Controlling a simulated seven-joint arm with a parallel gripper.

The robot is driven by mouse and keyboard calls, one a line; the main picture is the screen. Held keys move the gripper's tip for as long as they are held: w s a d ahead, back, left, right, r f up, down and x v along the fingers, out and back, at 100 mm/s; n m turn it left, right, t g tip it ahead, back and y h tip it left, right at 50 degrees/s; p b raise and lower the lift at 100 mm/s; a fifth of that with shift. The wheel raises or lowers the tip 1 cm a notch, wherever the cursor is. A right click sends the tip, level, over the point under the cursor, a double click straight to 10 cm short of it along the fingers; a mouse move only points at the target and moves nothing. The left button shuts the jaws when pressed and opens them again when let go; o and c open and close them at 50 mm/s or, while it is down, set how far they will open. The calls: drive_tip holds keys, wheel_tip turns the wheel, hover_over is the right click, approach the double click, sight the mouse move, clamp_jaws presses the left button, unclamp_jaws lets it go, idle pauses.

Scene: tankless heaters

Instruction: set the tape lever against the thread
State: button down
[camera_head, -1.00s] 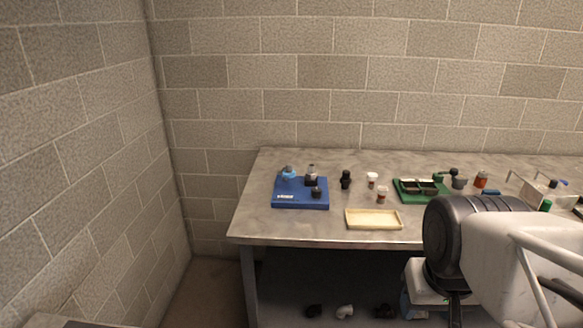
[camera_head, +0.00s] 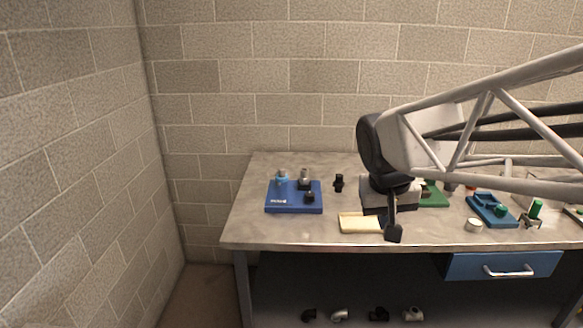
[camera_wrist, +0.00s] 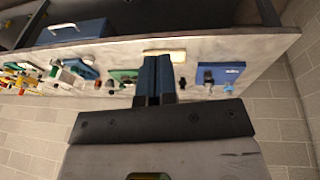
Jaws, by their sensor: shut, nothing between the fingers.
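I cannot pick out the tape lever or the thread with certainty; the fittings are too small. A blue board (camera_head: 278,207) with a white label carries a light-blue-topped fitting (camera_head: 281,178) and dark fittings (camera_head: 304,183) at the bench's left. It also shows in the wrist view (camera_wrist: 232,72). Another blue board (camera_head: 478,205) with a green knob (camera_head: 501,210) lies right of my arm. My gripper (camera_head: 393,233) points down near the bench's front edge, beside the cream tray. In the wrist view its two fingers (camera_wrist: 157,65) are together and empty.
The cream tray (camera_head: 357,222) is partly hidden by my gripper. A green board (camera_head: 436,197) is mostly behind my wrist. A small black fitting (camera_head: 339,182) stands on the bench (camera_head: 270,236). A white round piece (camera_head: 473,225) and a blue drawer (camera_head: 470,266) are at right.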

drive_tip(key=w+a+h, duration=0.1)
drive_tip(key=w+a, duration=0.4)
drive_tip(key=w, duration=0.4)
drive_tip(key=w+a+t, duration=0.1)
drive_tip(key=w+a, duration=0.3)
drive_tip(key=w, duration=0.5)
drive_tip(key=w+a+h, duration=0.1)
drive_tip(key=w+a, duration=0.4)
drive_tip(key=w, duration=0.4)
drive_tip(key=w+a+f+t, duration=0.1)
drive_tip(key=w+a+f, duration=0.3)
drive_tip(key=w+a, duration=0.5)
drive_tip(key=w+a+f+n+t, duration=0.1)
drive_tip(key=w+a+f, duration=0.3)
drive_tip(key=w+a, duration=0.5)
drive_tip(key=shift+a+f+n+h, duration=0.3)
drive_tip(key=shift+a+f+h, duration=0.1)
drive_tip(key=shift+a, duration=0.55)
drive_tip(key=shift+w+d, duration=0.1)
drive_tip(key=shift+w, duration=0.1)
approach(278, 176)
wheel_tip(278, 176, down, 4)
drive_tip(key=w, duration=0.2)
drive_tip(key=shift+w+d+f, duration=0.1)
drive_tip(key=shift+w+d, duration=0.15)
drive_tip(key=shift+d, duration=0.25)
drive_tip(key=shift+w+d+f, duration=0.1)
drive_tip(key=shift+w+d, duration=0.1)
drive_tip(key=shift+d, duration=0.3)
